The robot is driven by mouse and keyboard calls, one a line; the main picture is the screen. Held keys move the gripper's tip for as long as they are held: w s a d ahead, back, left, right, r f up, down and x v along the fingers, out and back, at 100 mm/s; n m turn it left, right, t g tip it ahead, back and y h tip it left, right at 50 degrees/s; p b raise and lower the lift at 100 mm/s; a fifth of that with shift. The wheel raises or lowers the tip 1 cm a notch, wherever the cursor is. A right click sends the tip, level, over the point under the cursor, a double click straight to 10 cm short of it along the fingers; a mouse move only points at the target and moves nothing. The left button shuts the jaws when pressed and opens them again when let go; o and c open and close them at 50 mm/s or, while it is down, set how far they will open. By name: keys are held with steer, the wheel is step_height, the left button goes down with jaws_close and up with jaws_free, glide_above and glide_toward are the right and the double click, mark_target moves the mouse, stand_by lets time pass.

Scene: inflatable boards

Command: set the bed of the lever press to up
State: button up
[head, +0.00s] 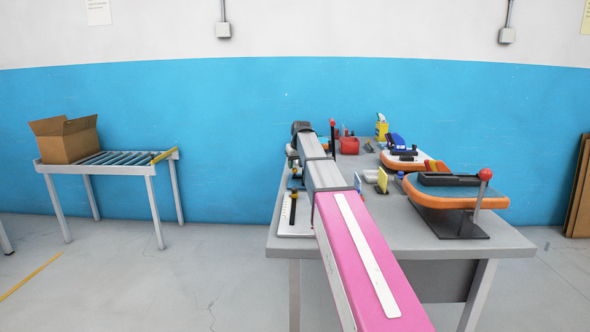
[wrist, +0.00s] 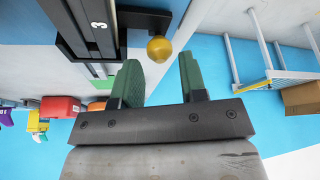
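A device with an upright lever and a red ball knob (head: 485,174) stands at the table's front right; I take it to be the lever press. Its black base plate (head: 452,226) lies on the table, and a rounded orange-rimmed board (head: 460,198) sits above it. I cannot tell its bed's exact position. A second red-knobbed upright (head: 332,122) stands farther back beside my arm. My gripper (wrist: 160,72) shows in the wrist view with two green-padded fingers apart and nothing between them. In the head view I cannot make out its fingers.
A black railed fixture (wrist: 98,28) marked 3, with a yellow ball knob (wrist: 159,49), is close beyond my fingertips. A roller stand (head: 110,159) with a cardboard box (head: 68,141) is left.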

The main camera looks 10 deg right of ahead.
steer(key=shift+x, duration=1.3)
steer(key=shift+c, duration=0.3)
jaws_close()
steer(key=shift+r, duration=0.65)
steer(key=shift+o, duration=0.3)
jaws_free()
steer(key=shift+r, duration=0.1)
steer(key=v, duration=1)
steer(key=shift+r, duration=0.3)
steer(key=shift+s+d, duration=0.1)
